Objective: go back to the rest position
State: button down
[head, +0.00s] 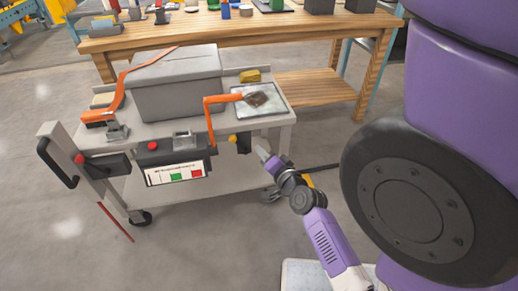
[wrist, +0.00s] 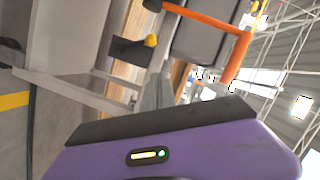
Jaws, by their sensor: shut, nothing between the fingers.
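My gripper (head: 263,155) is at the end of my purple arm, in front of the cart's right end and below its top. Its fingers are together and hold nothing. In the wrist view the grey fingers (wrist: 156,92) rise past the dark edge of my purple wrist. An orange bent pipe (head: 211,120) stands at the front right of the box, apart from my gripper. It also shows in the wrist view (wrist: 205,24).
A wooden workbench (head: 240,34) with tools and bins stands behind the cart. The concrete floor (head: 230,240) in front is mostly clear.

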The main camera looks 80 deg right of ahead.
dwell(0.6)
jog(key=w+a+r+n+t+y, duration=0.25)
jog(key=a+n, duration=0.45)
jog(key=a, duration=0.4)
jog(key=w+a+r+n+t+y, duration=0.15)
jog(key=a+r+n, duration=0.35)
jog(key=a, duration=0.5)
jog(key=s+a+n+t+y, duration=0.1)
jog(key=s+a+n+y, duration=0.2)
jog(key=a+n+y, duration=0.5)
jog(key=s+a+n+t+y, duration=0.1)
jog(key=s+a+n, duration=0.2)
jog(key=a, duration=0.9)
notch_tip(320, 180, up, 19)
jog(key=p, duration=1.8)
